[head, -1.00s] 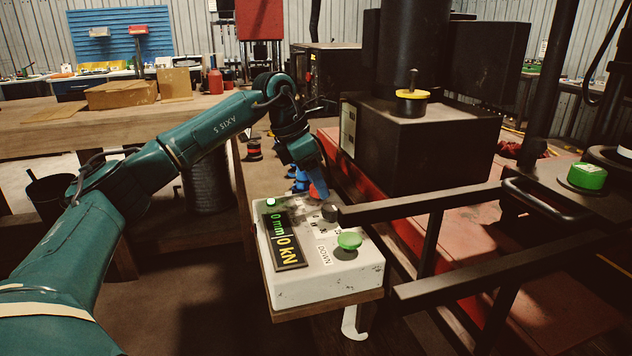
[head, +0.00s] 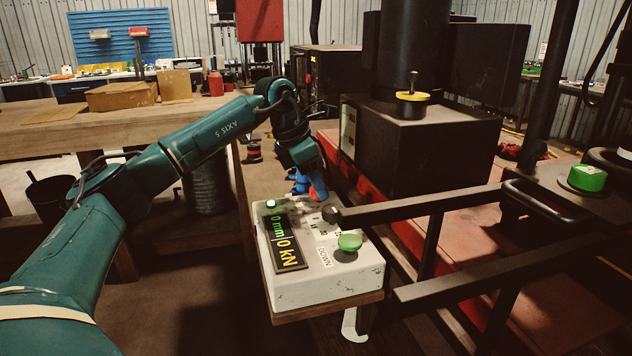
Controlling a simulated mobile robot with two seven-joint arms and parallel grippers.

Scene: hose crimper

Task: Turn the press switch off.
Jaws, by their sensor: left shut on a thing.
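The white control box (head: 325,282) sits on a wooden board, with a lit display (head: 288,240) reading 0 mm and 0 kN. My left gripper (head: 312,190), with blue fingers, reaches down at the box's far edge, just beyond the knob. My right gripper is not in view.
Two black bars (head: 430,203) reach toward the box from the right, close to its side. The dark press body (head: 420,145) stands behind on a red base. A wooden workbench (head: 90,135) with cardboard boxes is at the back left.

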